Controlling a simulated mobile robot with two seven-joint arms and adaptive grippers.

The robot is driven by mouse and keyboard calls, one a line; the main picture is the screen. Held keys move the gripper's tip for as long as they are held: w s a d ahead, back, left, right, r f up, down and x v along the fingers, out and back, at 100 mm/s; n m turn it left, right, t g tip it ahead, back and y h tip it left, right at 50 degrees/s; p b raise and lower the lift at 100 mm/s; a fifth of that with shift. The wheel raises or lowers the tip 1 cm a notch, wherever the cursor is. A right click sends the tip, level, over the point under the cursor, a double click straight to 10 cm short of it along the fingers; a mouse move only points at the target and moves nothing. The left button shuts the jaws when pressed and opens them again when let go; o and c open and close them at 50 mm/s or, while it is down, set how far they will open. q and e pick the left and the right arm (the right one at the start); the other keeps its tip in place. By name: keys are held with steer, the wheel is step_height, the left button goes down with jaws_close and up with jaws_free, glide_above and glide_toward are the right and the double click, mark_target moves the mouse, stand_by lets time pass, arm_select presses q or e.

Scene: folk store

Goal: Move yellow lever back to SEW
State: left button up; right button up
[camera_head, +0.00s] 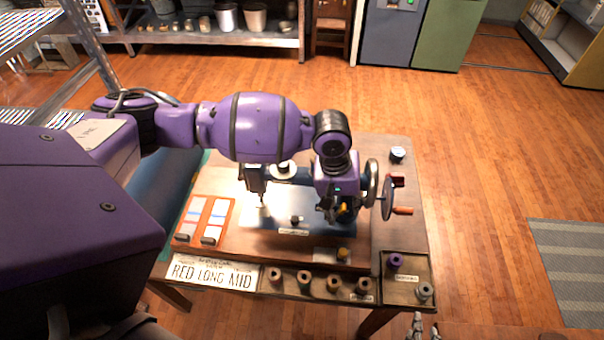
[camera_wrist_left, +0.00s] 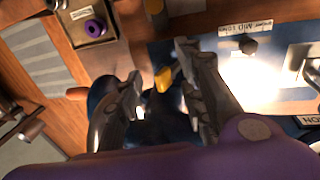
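The yellow lever (camera_head: 346,209) is on the right end of the blue sewing machine (camera_head: 305,226), partly hidden under my left gripper (camera_head: 336,213). In the left wrist view the yellow lever (camera_wrist_left: 163,79) shows between the two spread fingers of the left gripper (camera_wrist_left: 160,66). The fingers stand apart, with a gap on each side of the lever; I cannot make out contact. No SEW label is readable. My right gripper (camera_head: 423,327) shows only its grey fingertips at the bottom edge, apart and empty, away from the machine.
The handwheel (camera_head: 388,194) with its orange-tipped crank stands just right of the left gripper. A yellow knob (camera_head: 343,253) sits at the board's front edge.

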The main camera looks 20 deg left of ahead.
arm_select(q)
steer(key=shift+a+r, duration=0.1)
steer(key=shift+r, duration=0.05)
steer(key=shift+a+r, duration=0.1)
steer(key=shift+r, duration=0.4)
steer(key=shift+a+r, duration=0.2)
steer(key=shift+r, duration=0.8)
steer(key=r, duration=0.3)
steer(key=a+r, duration=0.1)
steer(key=r, duration=0.1)
steer(key=shift+s, duration=0.2)
arm_select(e)
steer(key=shift+s+f, duration=0.1)
steer(key=shift+s, duration=0.2)
arm_select(q)
steer(key=shift+f, duration=0.1)
arm_select(e)
steer(key=shift+s+f, duration=0.1)
steer(key=shift+s, duration=0.1)
steer(key=shift+w, duration=0.2)
